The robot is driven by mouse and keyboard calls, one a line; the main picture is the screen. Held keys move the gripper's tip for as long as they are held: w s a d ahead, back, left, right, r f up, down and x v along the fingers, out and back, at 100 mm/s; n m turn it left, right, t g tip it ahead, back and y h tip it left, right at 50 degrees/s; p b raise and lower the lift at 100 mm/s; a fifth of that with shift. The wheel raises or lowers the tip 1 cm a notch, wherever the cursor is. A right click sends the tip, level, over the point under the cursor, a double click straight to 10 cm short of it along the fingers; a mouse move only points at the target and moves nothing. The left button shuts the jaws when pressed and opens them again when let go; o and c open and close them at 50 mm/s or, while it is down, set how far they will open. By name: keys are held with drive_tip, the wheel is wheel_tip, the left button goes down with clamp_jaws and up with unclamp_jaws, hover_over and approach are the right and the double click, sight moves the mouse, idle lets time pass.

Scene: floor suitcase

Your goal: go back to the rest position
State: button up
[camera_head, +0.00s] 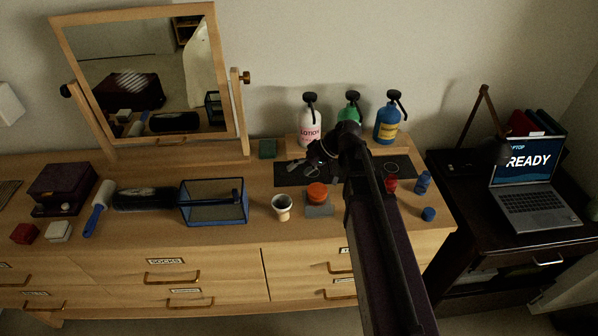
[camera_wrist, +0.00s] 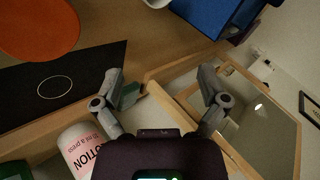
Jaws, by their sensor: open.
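My gripper (camera_head: 325,152) is in front of the white lotion bottle (camera_head: 310,128), above the dresser top. In the wrist view my gripper (camera_wrist: 163,75) has its two fingers spread wide, with nothing held between them. The lotion bottle also shows at the lower left of the wrist view (camera_wrist: 78,148). My arm hides part of the dresser top and part of the black mat (camera_head: 286,175).
The green bottle (camera_head: 352,104) and blue bottle (camera_head: 387,122) stand behind my arm. An orange-topped item (camera_head: 317,191), a white cup (camera_head: 282,207) and a blue-framed box (camera_head: 213,214) stand in front. A tilting mirror (camera_head: 150,75) rises at left; a laptop (camera_head: 540,207) sits right.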

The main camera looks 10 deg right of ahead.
drive_tip(key=shift+s, duration=0.1)
idle(0.4)
drive_tip(key=s+d+f+m+h, duration=0.1)
drive_tip(key=s+d+h, duration=0.1)
drive_tip(key=s, duration=0.1)
drive_tip(key=s+d+f+m+h, duration=0.1)
drive_tip(key=s+d+f+h, duration=0.1)
drive_tip(key=s+d+h, duration=0.1)
drive_tip(key=s+d+f+m+h, duration=0.1)
drive_tip(key=s+d+f+h, duration=0.1)
drive_tip(key=s+d+h, duration=0.1)
drive_tip(key=shift+s+f+g, duration=0.1)
drive_tip(key=shift+s+g, duration=0.2)
drive_tip(key=shift+s, duration=0.55)
drive_tip(key=shift+s+d+m+h, duration=0.3)
drive_tip(key=shift+d+h, duration=0.1)
drive_tip(key=shift+d, duration=0.1)
drive_tip(key=c, duration=0.5)
